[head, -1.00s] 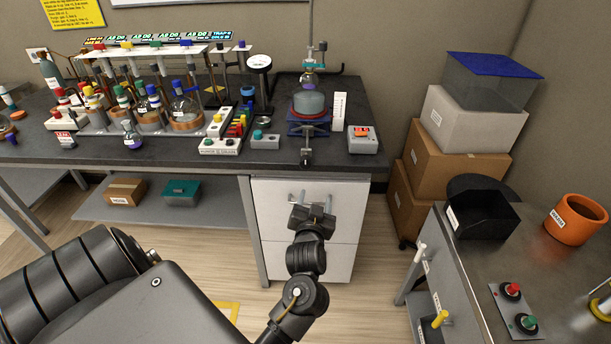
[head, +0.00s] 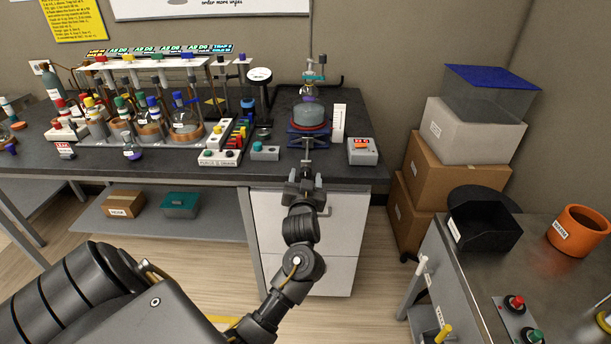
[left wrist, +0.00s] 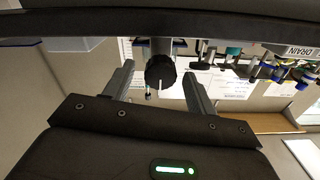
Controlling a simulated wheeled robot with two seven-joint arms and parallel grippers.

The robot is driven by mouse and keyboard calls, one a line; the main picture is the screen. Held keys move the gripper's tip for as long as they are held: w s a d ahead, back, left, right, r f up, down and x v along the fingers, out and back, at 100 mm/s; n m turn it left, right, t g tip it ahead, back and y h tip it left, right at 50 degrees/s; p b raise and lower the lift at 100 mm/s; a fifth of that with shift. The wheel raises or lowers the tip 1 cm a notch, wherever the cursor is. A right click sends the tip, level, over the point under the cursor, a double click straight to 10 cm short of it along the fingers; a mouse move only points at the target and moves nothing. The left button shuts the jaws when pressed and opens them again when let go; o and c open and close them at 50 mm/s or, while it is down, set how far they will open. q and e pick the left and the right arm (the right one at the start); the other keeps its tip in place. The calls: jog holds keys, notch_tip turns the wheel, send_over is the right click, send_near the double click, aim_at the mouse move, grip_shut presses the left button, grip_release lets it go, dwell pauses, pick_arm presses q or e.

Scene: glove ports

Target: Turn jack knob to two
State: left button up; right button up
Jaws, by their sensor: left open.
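The lab jack (head: 309,141) is a blue stand at the front of the dark bench, with a round grey vessel (head: 309,116) on it. Its dark knob (head: 307,163) sticks out over the bench's front edge. My left gripper (head: 305,179) is open just in front of and below the knob. In the left wrist view the black ridged knob (left wrist: 160,72) appears between the two spread fingers of the left gripper (left wrist: 159,80), with gaps on both sides. I cannot tell how deep it sits between them. Any number marks on the knob are not readable. My right gripper is out of view.
A white scale card (head: 338,123) and a grey box with a red display (head: 362,151) stand right of the jack. A small grey switch box (head: 265,151) is to its left. White drawers (head: 330,235) lie below the bench edge, behind my forearm.

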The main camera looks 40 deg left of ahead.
pick_arm(q)
jog(key=shift+x, duration=0.8)
jog(key=shift+s, duration=0.1)
